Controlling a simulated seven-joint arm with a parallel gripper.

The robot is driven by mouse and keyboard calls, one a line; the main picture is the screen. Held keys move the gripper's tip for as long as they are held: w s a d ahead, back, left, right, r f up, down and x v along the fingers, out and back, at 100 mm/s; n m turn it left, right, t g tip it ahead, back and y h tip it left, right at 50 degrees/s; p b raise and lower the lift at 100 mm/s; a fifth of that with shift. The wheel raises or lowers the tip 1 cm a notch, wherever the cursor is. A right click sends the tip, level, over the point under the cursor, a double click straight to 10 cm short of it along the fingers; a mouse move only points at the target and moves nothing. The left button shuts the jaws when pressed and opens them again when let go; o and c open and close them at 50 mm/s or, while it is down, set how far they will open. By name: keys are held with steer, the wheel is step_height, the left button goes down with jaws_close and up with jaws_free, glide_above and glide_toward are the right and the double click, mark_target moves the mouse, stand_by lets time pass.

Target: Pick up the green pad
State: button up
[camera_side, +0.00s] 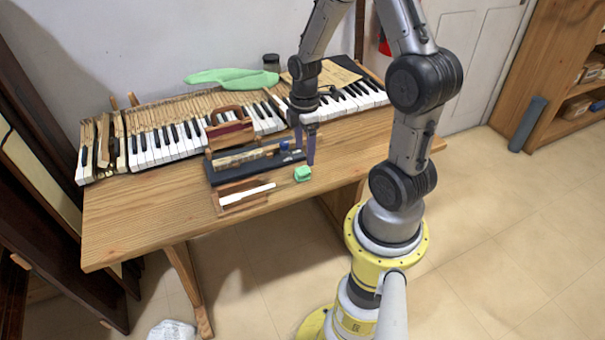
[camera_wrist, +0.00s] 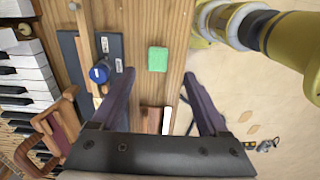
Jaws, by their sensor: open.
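The green pad (camera_side: 303,174) is a small light green block lying on the wooden table near its front edge. In the wrist view the green pad (camera_wrist: 157,59) lies flat on the wood, ahead of and between the fingers. My gripper (camera_side: 305,146) points down above the table, a little behind the pad in the side view. Its two dark purple fingers stand apart with nothing between them in the wrist view (camera_wrist: 161,82). Gripper and pad look apart.
A dark tray (camera_side: 214,179) with wooden parts and a blue-capped item (camera_wrist: 99,73) stands beside the pad. A wooden block with a white key (camera_side: 248,195) lies at the front. Piano keys (camera_side: 155,146) and a green cloth (camera_side: 233,78) lie behind.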

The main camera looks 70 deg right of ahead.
mark_target(302, 170)
steer(key=shift+w+f, duration=0.15)
steer(key=shift+f, duration=1.8)
steer(key=shift+w+f, duration=0.15)
steer(key=shift+f, duration=1.8)
jaws_close()
